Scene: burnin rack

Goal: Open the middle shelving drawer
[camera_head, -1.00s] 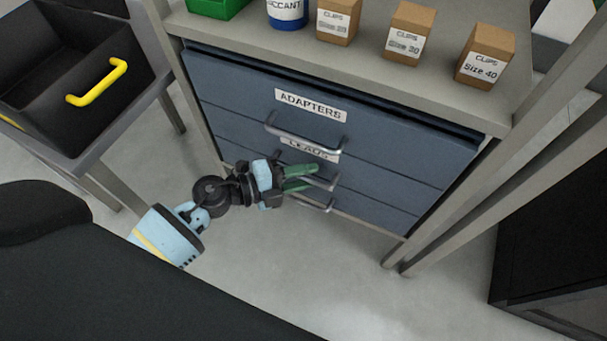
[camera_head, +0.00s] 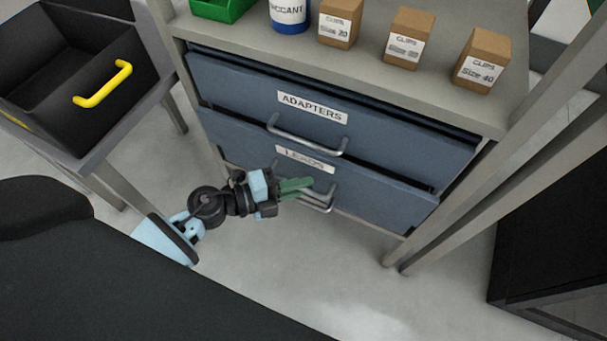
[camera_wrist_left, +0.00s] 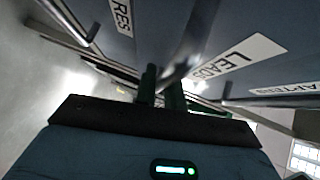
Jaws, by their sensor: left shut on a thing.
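The shelving unit has stacked blue drawers with metal handles. The top one is labelled ADAPTERS (camera_head: 385,143). The middle drawer (camera_head: 375,188), labelled LEADS, stands out a little from the drawer above it. Its label also shows in the left wrist view (camera_wrist_left: 238,58). My left gripper (camera_head: 308,187), with green fingers, is shut on the middle drawer's metal handle (camera_head: 329,193). In the left wrist view the fingers (camera_wrist_left: 163,88) close around the bar. The lowest drawer is mostly hidden in the head view; its label is partly seen in the wrist view. My right gripper is not in view.
Several brown clips boxes (camera_head: 402,38), a white-and-blue container (camera_head: 288,14) and a green bin (camera_head: 221,8) stand on the unit's top. A black crate with a yellow handle (camera_head: 103,84) is at left. Unit posts stand at right. The floor in front is clear.

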